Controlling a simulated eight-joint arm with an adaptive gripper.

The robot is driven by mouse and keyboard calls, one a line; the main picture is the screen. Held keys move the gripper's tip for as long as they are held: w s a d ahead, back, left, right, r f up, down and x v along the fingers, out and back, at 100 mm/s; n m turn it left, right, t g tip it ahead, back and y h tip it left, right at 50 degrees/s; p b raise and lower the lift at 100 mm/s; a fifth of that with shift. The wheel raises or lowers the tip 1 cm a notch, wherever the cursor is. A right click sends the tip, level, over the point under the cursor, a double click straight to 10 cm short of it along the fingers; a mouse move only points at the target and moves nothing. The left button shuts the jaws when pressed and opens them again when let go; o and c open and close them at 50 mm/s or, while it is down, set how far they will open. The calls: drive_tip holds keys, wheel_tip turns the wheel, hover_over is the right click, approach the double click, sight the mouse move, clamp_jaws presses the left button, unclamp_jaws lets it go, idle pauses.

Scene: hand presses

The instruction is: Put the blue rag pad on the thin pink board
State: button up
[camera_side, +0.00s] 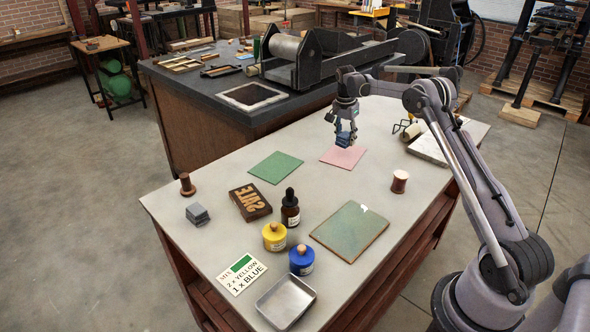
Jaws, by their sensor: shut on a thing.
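My gripper (345,132) points down over the far part of the pale table and is shut on the small blue rag pad (345,141). The fingers cover part of the pad. The thin pink board (337,158) lies flat on the table directly below. The pad appears over the board's back right part. I cannot tell whether the pad touches the board or hangs just above it.
A green board (275,167) lies left of the pink one. A larger green plate (350,230), yellow jar (275,236), blue jar (302,260), dropper bottle (291,208), letter block (250,203) and metal tray (286,301) stand nearer. A spool (399,182) stands right.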

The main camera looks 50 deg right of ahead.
sight(345, 145)
drive_tip(key=shift+f, duration=1.95)
drive_tip(key=shift+f, duration=0.1)
drive_tip(key=o, duration=1.1)
